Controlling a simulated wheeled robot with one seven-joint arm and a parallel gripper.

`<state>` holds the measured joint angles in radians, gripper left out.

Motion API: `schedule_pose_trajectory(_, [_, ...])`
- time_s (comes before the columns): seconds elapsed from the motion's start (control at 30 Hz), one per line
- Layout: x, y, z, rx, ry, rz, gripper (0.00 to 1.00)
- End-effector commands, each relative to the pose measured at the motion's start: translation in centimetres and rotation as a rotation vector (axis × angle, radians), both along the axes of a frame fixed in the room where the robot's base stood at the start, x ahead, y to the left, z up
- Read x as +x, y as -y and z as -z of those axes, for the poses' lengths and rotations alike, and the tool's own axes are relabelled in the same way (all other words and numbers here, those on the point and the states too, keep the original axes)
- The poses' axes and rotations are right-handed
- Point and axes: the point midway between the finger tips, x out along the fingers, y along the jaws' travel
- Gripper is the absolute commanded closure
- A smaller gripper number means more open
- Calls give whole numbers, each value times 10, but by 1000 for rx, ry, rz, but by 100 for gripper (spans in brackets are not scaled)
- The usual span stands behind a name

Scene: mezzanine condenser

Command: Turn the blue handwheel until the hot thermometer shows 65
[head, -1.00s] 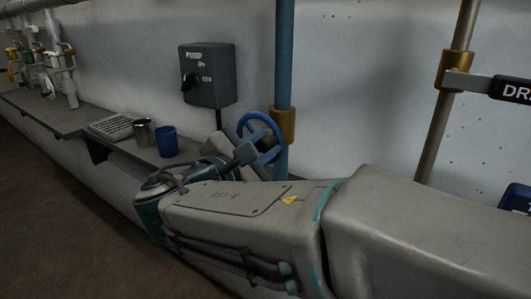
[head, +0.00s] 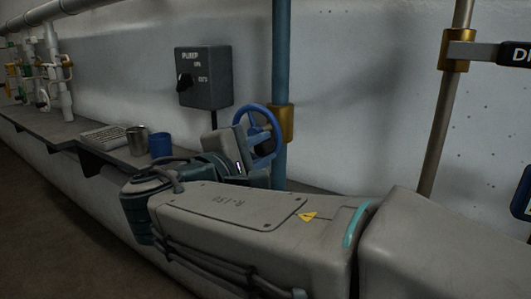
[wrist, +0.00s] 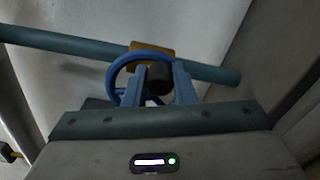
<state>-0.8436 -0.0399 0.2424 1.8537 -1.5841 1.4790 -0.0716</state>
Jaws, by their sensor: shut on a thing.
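The blue handwheel (head: 270,112) is mounted at a brass fitting (head: 287,124) on the upright blue pipe (head: 282,60). In the wrist view the handwheel (wrist: 117,72) shows as a blue ring in front of the pipe (wrist: 215,74). My gripper (wrist: 158,82) is shut on the handwheel, its two blue fingers either side of a dark round piece near the wheel's middle. In the head view my gripper (head: 252,142) partly covers the wheel's lower left. I can make out no thermometer or reading in either view.
A grey pump switch box (head: 204,78) is on the wall left of the pipe. A blue cup (head: 160,145), a metal cup (head: 137,140) and a pale tray (head: 104,136) stand on the ledge.

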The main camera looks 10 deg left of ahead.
Motion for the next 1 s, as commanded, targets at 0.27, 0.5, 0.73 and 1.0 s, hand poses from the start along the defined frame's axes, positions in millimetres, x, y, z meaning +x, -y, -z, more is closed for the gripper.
schedule_pose_trajectory(0.27, [0, -1, 1, 1, -2, -1, 99])
schedule_pose_trajectory(0.5, [0, -1, 1, 1, -1, -2, 54])
schedule_pose_trajectory(0.73, [-1, -1, 0, 1, -1, -1, 54])
schedule_pose_trajectory(1.0, [-34, -15, -2, 0, -1, -5, 54])
